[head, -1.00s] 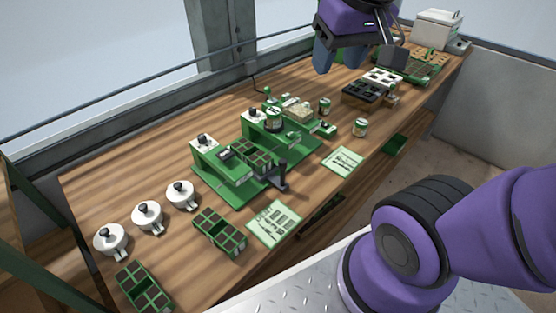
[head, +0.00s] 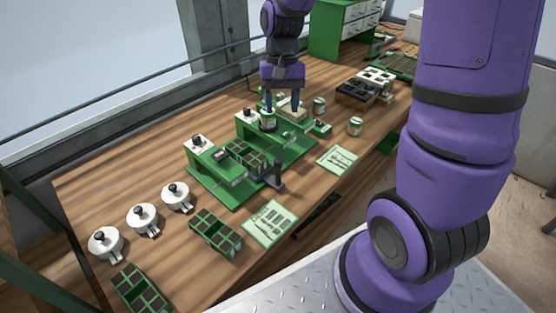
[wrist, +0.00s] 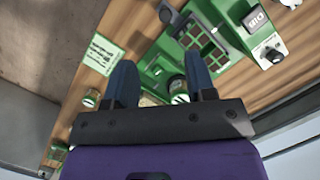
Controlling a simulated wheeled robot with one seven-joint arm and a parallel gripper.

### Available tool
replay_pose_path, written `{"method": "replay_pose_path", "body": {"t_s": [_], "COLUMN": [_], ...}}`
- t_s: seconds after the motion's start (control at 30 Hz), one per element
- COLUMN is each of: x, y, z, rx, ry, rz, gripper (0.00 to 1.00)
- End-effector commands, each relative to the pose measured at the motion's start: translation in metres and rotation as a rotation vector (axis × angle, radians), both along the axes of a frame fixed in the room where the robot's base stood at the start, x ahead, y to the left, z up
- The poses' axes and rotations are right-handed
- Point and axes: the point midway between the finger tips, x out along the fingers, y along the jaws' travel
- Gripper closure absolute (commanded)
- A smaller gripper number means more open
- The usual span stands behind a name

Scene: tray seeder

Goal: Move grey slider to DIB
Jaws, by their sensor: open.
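A green seeder station (head: 223,180) stands mid-table in the head view. At its front edge is a dark grey upright handle on a flat foot (head: 278,174), which may be the grey slider; its top shows in the wrist view (wrist: 167,13). The DIB label (wrist: 257,18) is on the green housing at the wrist view's upper right, beside a white plate with a dark knob (wrist: 273,54). My gripper (head: 283,103) is open and empty, fingers down, above the rear station; its fingers also show in the wrist view (wrist: 162,85). It is apart from the dark handle.
A green cell tray (head: 247,155) sits on the station. Several white lidded pots (head: 143,217) stand at left, with green trays (head: 215,230) in front. Printed cards (head: 270,223) lie along the front edge. Small tins (head: 355,126) and a dark tray (head: 356,92) stand to the right.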

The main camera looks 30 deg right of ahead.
Motion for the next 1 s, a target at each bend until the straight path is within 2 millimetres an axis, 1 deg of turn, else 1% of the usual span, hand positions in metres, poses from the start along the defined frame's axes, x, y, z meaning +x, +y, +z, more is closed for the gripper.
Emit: {"method": "replay_pose_path", "body": {"t_s": [0.03,0.1,0.2,0.3,0.47,0.57,0.67,0.9,1.0], "x": [0.005,0.009,0.014,0.017,0.018,0.015,0.010,-0.005,-0.010], "y": [0.000,0.000,0.000,0.001,0.002,0.003,0.006,0.013,0.016], "z": [-0.013,-0.028,-0.045,-0.056,-0.065,-0.072,-0.085,-0.124,-0.138], "rx": [0.007,0.016,0.024,0.031,0.035,0.035,0.035,0.035,0.035], "ry": [0.033,0.068,0.106,0.133,0.148,0.149,0.151,0.151,0.151], "rz": [-0.015,-0.034,-0.058,-0.072,-0.082,-0.082,-0.082,-0.082,-0.082], "gripper": [0.50,0.50,0.50,0.50,0.50,0.50,0.50,0.50,0.50]}}
